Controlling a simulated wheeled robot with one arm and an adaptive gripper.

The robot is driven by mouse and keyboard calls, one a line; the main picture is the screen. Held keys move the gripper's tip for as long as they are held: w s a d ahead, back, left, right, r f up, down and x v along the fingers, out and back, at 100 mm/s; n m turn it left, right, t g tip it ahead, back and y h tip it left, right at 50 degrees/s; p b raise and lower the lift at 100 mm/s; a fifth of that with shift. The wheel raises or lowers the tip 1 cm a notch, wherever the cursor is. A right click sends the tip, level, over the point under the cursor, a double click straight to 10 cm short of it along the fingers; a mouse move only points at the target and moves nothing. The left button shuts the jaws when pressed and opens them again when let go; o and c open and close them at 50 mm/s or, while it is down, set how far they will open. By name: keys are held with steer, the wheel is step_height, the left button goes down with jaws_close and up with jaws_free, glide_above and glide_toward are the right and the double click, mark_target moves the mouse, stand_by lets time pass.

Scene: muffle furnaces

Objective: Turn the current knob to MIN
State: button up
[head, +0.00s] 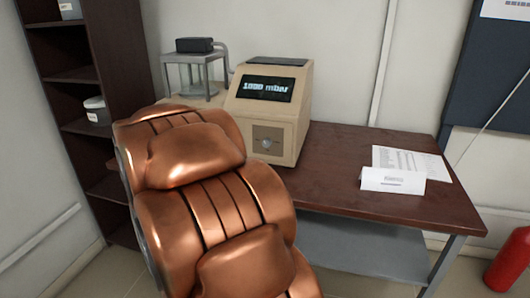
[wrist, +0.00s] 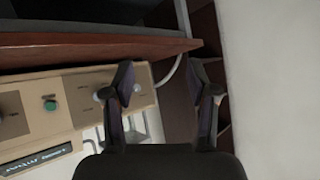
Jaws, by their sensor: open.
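In the wrist view a beige control panel (wrist: 75,98) lies at the left, tilted. The head view shows my copper arm, but not my gripper.
In the head view a beige box (head: 286,105) with a display reading "1000 mbar" stands on a brown table (head: 330,160). A folded white card (head: 392,181) and a paper sheet lie at the right. A dark shelf (head: 105,45) stands at the left, a red cylinder (head: 512,262) at the right.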

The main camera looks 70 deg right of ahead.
steer(key=s+d+m+g+h+b, duration=0.1)
steer(key=s+d+m+h, duration=0.15)
steer(key=d, duration=0.55)
steer(key=s+d+m+g+h+b, duration=0.15)
steer(key=s+d+h, duration=0.25)
steer(key=d, duration=0.5)
steer(key=m+g+h+b, duration=0.2)
steer(key=m+g+h, duration=0.2)
steer(key=h, duration=0.1)
glide_toward(266, 144)
steer(key=d, duration=0.1)
steer(key=shift+w+d+p, duration=0.15)
steer(key=shift+d+p, duration=0.05)
steer(key=shift+d, duration=1.15)
steer(key=shift+w+d+p, duration=0.15)
steer(key=shift+d+p, duration=0.1)
steer(key=shift+d, duration=1.1)
steer(key=shift+w+d+p, duration=0.2)
steer(key=shift+d, duration=1.1)
steer(key=shift+c, duration=0.4)
jaws_close()
